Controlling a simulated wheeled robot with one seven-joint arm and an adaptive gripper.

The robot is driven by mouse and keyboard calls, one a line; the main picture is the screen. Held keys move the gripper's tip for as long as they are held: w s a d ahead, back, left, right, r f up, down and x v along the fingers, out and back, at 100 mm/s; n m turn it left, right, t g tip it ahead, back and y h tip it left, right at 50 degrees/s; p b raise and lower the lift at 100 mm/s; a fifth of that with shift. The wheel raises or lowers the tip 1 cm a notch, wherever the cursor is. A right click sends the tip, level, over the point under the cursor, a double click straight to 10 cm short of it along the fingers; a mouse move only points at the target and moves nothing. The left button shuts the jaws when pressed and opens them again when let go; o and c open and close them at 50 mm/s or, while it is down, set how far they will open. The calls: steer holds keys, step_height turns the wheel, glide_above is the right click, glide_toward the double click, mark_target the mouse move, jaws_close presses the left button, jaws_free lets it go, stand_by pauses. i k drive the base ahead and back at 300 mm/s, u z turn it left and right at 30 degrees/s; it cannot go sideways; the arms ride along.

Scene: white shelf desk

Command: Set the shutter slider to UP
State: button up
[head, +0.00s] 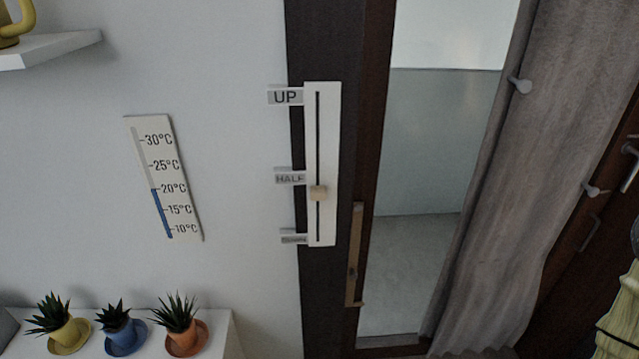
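The shutter slider is a tall white panel (332,130) with a dark vertical slot, mounted on a dark brown strip of wall. The UP label (285,97) is at the top left of the panel. A third label (294,239) at the bottom left is too small to read. My gripper is not in view.
A wall thermometer (163,178) hangs left of the panel. Several small potted plants stand on a white surface (215,325) at the lower left. Right of the panel are a glass pane (425,140) and a grey curtain (490,190). The space before the panel looks clear.

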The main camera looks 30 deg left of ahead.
mark_target(318, 193)
steer(key=z, duration=0.45)
steer(key=k, duration=1)
steer(key=u, duration=0.55)
steer(key=i, duration=0.4)
steer(key=z, duration=0.1)
